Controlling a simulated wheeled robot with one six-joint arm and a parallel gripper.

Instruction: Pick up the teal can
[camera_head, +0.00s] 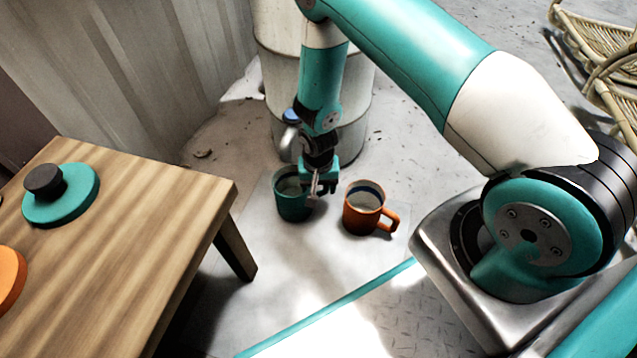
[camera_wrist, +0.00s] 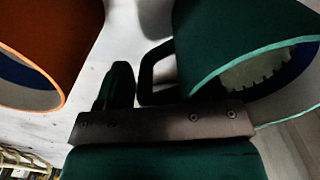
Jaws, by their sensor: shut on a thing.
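The teal can (camera_head: 291,203) looks like a dark teal open mug and stands upright on the pale floor patch below my arm. My gripper (camera_head: 321,185) is at its right side, shut on it, seemingly at the handle. In the wrist view the teal can (camera_wrist: 215,40) fills the upper right, with its lighter rim and dark handle close to one dark finger of my gripper (camera_wrist: 145,85). The other finger is hard to make out. I cannot tell whether the can is clear of the floor.
An orange mug (camera_head: 364,209) stands just right of my gripper, handle to the right; it also shows in the wrist view (camera_wrist: 50,40). A wooden table (camera_head: 150,230) at left holds a teal disc (camera_head: 75,205) and an orange disc (camera_head: 8,280). A pale drum (camera_head: 278,60) stands behind.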

